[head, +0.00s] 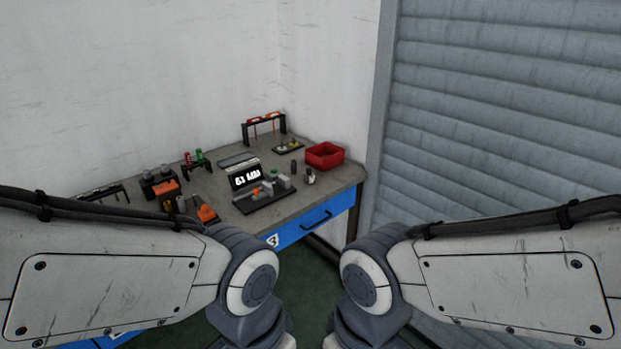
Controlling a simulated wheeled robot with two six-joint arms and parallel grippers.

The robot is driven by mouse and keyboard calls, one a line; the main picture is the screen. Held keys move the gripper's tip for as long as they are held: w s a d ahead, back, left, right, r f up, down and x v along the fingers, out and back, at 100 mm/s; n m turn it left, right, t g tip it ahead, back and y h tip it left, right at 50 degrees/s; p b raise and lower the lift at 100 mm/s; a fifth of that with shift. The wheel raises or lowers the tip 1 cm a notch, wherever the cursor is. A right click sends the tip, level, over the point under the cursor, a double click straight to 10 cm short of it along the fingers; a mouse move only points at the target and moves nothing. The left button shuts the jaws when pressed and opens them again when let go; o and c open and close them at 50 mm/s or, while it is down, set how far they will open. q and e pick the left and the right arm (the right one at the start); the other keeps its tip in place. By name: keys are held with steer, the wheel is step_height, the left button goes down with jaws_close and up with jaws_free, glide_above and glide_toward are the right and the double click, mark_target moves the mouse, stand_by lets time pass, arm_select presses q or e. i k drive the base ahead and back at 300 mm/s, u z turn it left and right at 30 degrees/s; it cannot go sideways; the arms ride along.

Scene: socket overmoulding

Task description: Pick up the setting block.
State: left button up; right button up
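I cannot tell for sure which small item is the setting block. Several small parts stand on a workbench (339,177) some way ahead of me. Near its front is a black base (262,203) carrying grey blocks (283,183) and small orange and green pieces. A small dark cylinder (293,167) and a small metallic part (310,177) stand to the right of it. Both my arms reach in from the sides at the bottom, but neither gripper is in view.
A black display (244,176) with white characters stands behind the base. A red bin (324,155) is at the bench's right end. A black rack (264,126) stands at the back. Orange and black items (166,187) crowd the left. A blue drawer (310,225) fronts the bench.

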mark_target(308, 176)
steer(key=u, duration=0.45)
steer(key=k, duration=0.55)
steer(key=u, duration=0.05)
steer(key=i, duration=0.3)
steer(key=z, duration=1)
steer(key=i, duration=1.35)
steer(key=u, duration=0.9)
steer(key=i, duration=0.75)
steer(key=u, duration=0.85)
